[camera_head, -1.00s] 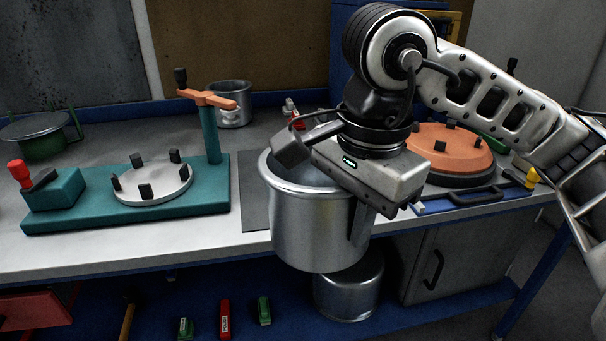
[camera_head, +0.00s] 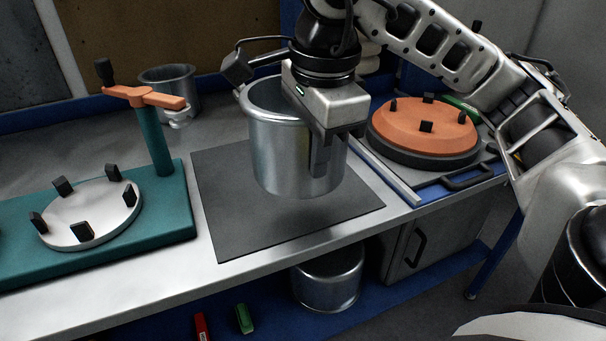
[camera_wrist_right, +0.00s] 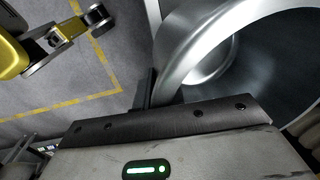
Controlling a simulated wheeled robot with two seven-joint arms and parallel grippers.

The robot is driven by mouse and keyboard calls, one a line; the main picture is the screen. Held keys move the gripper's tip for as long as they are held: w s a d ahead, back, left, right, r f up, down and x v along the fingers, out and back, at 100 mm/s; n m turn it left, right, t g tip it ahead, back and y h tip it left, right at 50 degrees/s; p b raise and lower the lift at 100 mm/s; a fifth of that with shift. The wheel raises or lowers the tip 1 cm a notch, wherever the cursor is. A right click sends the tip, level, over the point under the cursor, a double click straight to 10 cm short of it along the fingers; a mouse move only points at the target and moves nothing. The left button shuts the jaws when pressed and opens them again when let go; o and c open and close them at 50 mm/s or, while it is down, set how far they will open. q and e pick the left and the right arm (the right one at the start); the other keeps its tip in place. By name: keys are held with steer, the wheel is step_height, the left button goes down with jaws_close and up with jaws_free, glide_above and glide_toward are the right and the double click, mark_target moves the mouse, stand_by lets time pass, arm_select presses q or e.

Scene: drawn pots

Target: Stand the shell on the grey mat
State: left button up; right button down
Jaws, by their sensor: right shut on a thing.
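The shell (camera_head: 277,150) is a silver, open-topped metal pot with a rolled rim. It is upright above the grey mat (camera_head: 235,215), with its base seemingly a little clear of the mat and a soft shadow under it. My right gripper (camera_head: 320,135) is shut on the shell's wall at the near right side of the rim. One dark finger shows outside the wall; the other is hidden. In the right wrist view the shell's rim and inside (camera_wrist_right: 250,65) fill the upper right. My left gripper is not in view.
A teal fixture (camera_head: 165,215) with a round pegged plate and an orange-armed post stands left of the mat. An orange pegged disc (camera_head: 425,125) sits to the right. Another pot (camera_head: 172,88) stands behind, and one (camera_head: 328,280) is on the lower shelf.

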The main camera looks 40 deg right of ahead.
steer(key=w+d+f, duration=0.2)
steer(key=w, duration=0.1)
steer(key=shift+w+d+f, duration=0.2)
steer(key=shift+d+f, duration=0.05)
steer(key=shift+d, duration=0.1)
steer(key=f, duration=0.1)
steer(key=w+d+f, duration=0.2)
steer(key=shift+w+f, duration=0.15)
steer(key=shift+f, duration=0.1)
steer(key=shift+w+d+f, duration=0.2)
steer(key=shift+w+f, duration=0.15)
steer(key=shift+f, duration=0.15)
step_height(320, 180, down, 3)
steer(key=shift+w+d+f+p, duration=0.1)
steer(key=shift+w+d+p, duration=0.05)
steer(key=shift+p, duration=0.25)
steer(key=shift+f, duration=0.2)
steer(key=shift+f+b, duration=0.25)
steer(key=shift+b, duration=0.05)
steer(key=c, duration=1.6)
jaws_free()
steer(key=shift+r, duration=0.1)
steer(key=shift+o, duration=0.6)
